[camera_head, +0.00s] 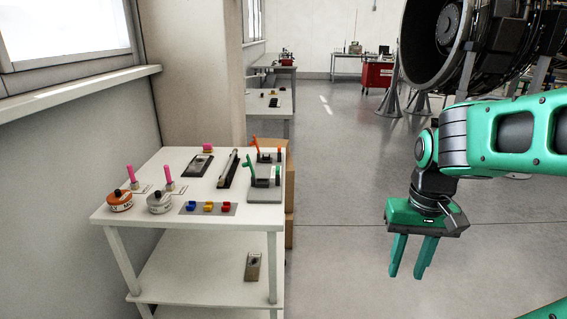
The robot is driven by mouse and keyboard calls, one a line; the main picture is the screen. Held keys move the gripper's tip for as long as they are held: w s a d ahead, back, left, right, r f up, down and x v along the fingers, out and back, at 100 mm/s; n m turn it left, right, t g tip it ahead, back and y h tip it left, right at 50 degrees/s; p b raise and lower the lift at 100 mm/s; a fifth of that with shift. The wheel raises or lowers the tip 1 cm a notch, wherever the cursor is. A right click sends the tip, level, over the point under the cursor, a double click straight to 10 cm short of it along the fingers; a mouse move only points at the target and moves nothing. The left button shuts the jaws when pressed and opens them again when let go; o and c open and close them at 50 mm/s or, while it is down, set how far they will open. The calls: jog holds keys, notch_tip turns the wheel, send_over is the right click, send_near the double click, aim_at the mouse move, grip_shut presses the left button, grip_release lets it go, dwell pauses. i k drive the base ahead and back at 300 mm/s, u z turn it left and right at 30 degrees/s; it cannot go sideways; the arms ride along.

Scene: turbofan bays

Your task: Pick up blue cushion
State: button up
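A small blue piece (191,206), which looks like the blue cushion, sits on a flat grey plate (218,212) near the front of the white table. A yellow piece (208,206) and a red piece (227,206) sit in a row to its right on the same plate. They are too small to make out in detail. My gripper (406,272) hangs pointing down over the floor, well to the right of the table. Its two green fingers are apart with nothing between them.
The white table (150,217) also bears an orange round container (121,203), a grey one (160,204), pink-handled items and a clamp-like device (265,180). A cardboard box (289,200) stands behind its right side. A turbofan engine (440,40) is at upper right. The middle floor is clear.

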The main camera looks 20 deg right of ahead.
aim_at(193, 204)
jog(key=z, duration=0.15)
jog(key=i, duration=0.9)
jog(key=z, duration=0.15)
